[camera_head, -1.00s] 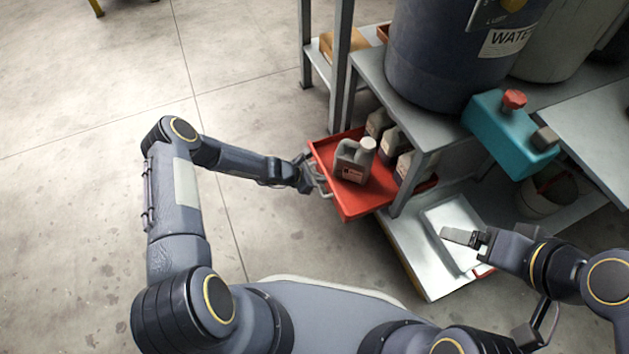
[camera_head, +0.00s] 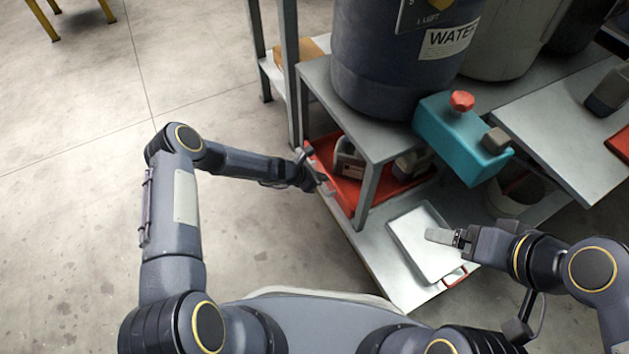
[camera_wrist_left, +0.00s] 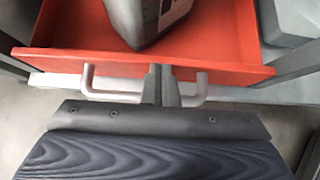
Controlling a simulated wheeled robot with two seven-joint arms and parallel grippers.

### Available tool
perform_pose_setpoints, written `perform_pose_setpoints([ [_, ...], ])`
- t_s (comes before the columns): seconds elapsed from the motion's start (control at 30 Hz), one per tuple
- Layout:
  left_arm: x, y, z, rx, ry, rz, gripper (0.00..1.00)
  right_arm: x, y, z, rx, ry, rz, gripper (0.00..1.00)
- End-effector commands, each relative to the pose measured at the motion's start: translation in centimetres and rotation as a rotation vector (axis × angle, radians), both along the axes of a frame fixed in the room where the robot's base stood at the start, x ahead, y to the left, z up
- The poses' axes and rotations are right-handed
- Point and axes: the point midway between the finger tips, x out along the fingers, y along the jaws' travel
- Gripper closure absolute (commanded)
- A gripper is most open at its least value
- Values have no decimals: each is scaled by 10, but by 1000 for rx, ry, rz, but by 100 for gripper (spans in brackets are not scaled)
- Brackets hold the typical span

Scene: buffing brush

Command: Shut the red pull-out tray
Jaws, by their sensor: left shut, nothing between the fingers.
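The red pull-out tray (camera_head: 343,199) sits under the grey bench, mostly beneath the top, with its front end still sticking out a little. A grey bottle (camera_head: 349,160) stands in it, partly hidden by the bench. In the left wrist view the red tray front (camera_wrist_left: 60,61) runs across the picture, with a pale bar handle (camera_wrist_left: 201,88) on it. My left gripper (camera_head: 318,172) is shut and empty at the tray front; its fingers (camera_wrist_left: 161,82) show between the two handle posts. My right gripper (camera_head: 442,237) is over the lower shelf, away from the tray; its jaw state is unclear.
A bench leg (camera_head: 366,193) stands beside the tray. A blue drum (camera_head: 385,60) and a teal box with a red knob (camera_head: 448,135) stand on the bench. A pale metal tray (camera_head: 408,243) lies on the lower shelf. Open floor (camera_head: 80,220) lies left.

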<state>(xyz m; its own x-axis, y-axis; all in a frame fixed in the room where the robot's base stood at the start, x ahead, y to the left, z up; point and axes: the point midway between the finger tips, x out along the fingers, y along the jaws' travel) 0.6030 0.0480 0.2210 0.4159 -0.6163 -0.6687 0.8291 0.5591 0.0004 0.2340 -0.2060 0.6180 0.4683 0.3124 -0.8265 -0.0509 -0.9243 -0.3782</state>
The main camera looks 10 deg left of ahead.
Motion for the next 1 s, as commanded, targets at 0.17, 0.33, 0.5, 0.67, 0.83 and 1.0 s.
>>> perform_pose_setpoints([
  [0.17, 4, -5, -1, 0, 1, 1, 100, 0, 0, -3, 0, 0, 0, 11],
  [0.33, 5, -7, 0, 0, -1, 1, 100, 0, 0, -3, 0, 0, 0, 11],
  [0.5, 6, -8, 1, -2, -3, 1, 100, 0, 0, -3, 0, 0, 0, 11],
  [0.67, 7, -8, 2, -3, -4, 2, 100, 0, 0, -3, 0, 0, 0, 11],
  [0.83, 7, -4, 11, -3, -6, 2, 100, 0, 0, 4, 0, 0, 0, 11],
  [1.0, 3, 9, 28, 0, -2, -1, 100, 0, 0, 19, 0, 0, 0, 11],
])
